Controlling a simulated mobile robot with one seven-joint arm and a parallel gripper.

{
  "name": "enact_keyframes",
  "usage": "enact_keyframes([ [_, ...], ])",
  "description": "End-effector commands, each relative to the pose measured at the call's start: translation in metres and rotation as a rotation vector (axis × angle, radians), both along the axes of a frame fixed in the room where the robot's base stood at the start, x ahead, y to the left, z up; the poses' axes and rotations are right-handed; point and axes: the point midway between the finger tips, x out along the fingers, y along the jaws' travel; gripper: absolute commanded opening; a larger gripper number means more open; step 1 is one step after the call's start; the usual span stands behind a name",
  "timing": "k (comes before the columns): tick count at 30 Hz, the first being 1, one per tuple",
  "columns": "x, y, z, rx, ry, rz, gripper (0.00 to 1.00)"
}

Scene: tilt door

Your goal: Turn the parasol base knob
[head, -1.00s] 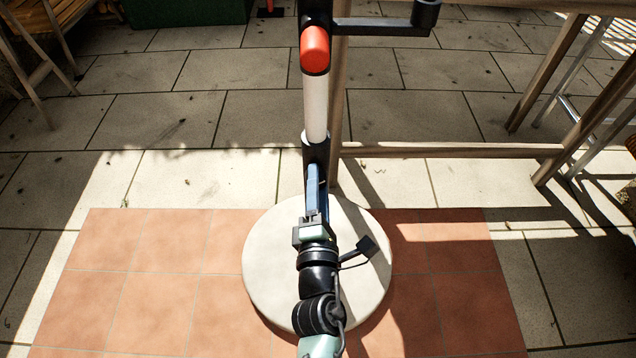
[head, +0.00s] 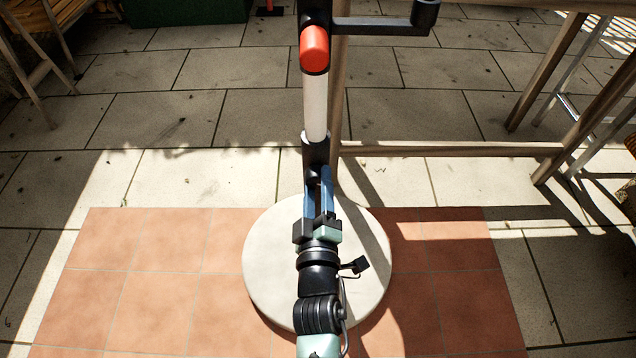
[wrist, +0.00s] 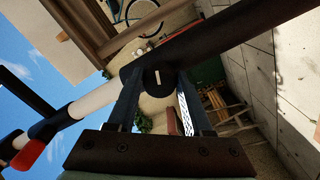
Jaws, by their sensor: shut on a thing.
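The round parasol base (head: 270,265) is a pale disc on terracotta tiles. A dark sleeve (head: 316,150) rises from it and holds the white pole (head: 316,108). The black knob (wrist: 157,82) sits on the side of the sleeve, with a pale mark on its face, in the wrist view. My gripper (head: 319,180) is shut on the knob, one blue finger on each side of it. The gripper also shows in the wrist view (wrist: 158,88). In the head view the fingers hide much of the knob.
A red part (head: 314,50) and a dark crank arm (head: 385,24) sit higher on the pole. A wooden table frame (head: 450,150) stands behind on the right. A wooden chair (head: 40,60) is at the far left. The tiles on both sides of the base are clear.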

Motion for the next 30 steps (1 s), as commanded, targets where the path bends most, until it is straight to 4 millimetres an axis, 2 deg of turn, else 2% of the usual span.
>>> enact_keyframes([
  [30, -0.0009, 0.0041, -0.0024, 0.950, 0.004, -0.001, 0.00],
])
